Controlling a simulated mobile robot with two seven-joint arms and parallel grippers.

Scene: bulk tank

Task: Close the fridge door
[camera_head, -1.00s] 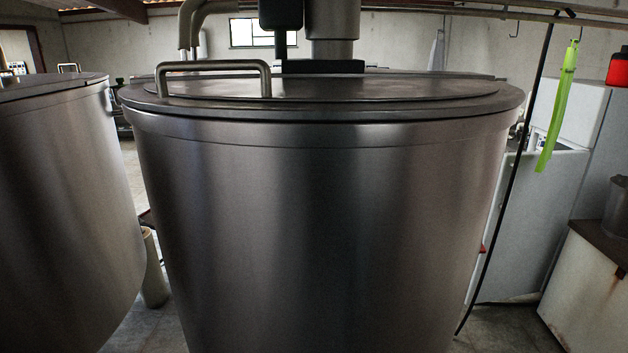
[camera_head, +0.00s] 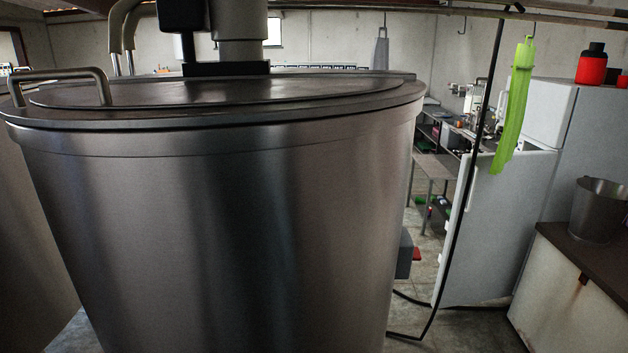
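The fridge (camera_head: 588,140) stands at the right, a pale grey-white cabinet beyond the big steel tank. Its lower door (camera_head: 497,230) stands open, swung out to the left toward the tank. The smaller upper door (camera_head: 549,112) is above it; I cannot tell clearly whether it is shut. A hanging green strip and a dark hose cross in front of part of the fridge. Neither of my grippers shows in the head view.
A large steel tank (camera_head: 230,230) with a lid handle fills the left and middle, close ahead. A dark hose (camera_head: 462,200) hangs down to the floor between tank and door. A counter (camera_head: 575,275) with a metal bucket (camera_head: 598,208) stands at right. Some floor (camera_head: 470,330) shows between.

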